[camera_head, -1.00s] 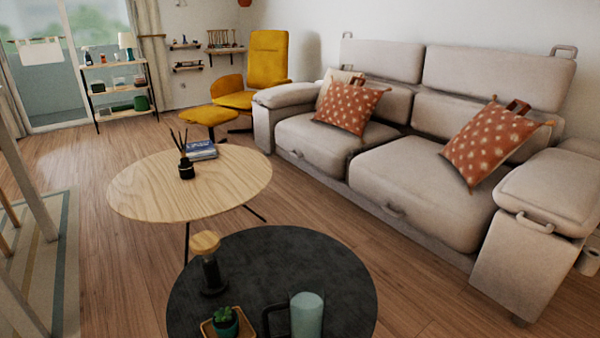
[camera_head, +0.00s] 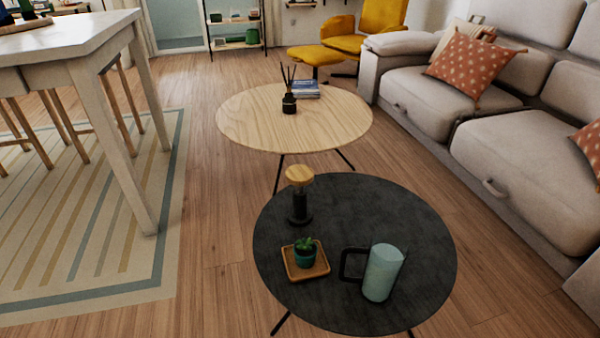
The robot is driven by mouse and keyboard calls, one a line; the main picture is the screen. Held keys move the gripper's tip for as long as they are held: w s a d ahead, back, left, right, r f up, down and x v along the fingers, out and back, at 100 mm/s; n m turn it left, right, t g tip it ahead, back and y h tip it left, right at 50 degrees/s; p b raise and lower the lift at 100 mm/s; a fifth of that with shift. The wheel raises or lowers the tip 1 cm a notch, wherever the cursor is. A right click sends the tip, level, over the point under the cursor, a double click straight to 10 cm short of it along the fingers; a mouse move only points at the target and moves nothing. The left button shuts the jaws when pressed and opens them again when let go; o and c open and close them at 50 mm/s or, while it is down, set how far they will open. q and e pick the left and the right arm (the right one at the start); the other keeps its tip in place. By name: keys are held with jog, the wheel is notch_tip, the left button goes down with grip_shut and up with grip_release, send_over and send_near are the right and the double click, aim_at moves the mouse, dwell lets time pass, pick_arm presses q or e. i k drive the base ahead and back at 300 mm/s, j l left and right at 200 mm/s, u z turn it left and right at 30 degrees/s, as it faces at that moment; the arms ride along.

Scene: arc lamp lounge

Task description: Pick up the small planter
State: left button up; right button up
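The small planter (camera_head: 305,257) is a dark teal pot with a green succulent in it. It stands upright on a square wooden tray (camera_head: 291,270) near the front left of the round black table (camera_head: 345,215). Neither of my grippers shows in the head view.
On the black table, a pale green mug (camera_head: 383,272) with a black handle stands right of the planter. A dark bottle with a wooden top (camera_head: 299,195) stands behind it. A wooden table (camera_head: 245,118), sofa (camera_head: 435,105) and white table (camera_head: 85,32) surround it. Floor at front left is clear.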

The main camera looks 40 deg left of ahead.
aim_at(305, 250)
jog(key=u, duration=1)
jog(key=k+j, duration=0.15)
jog(key=j, duration=0.1)
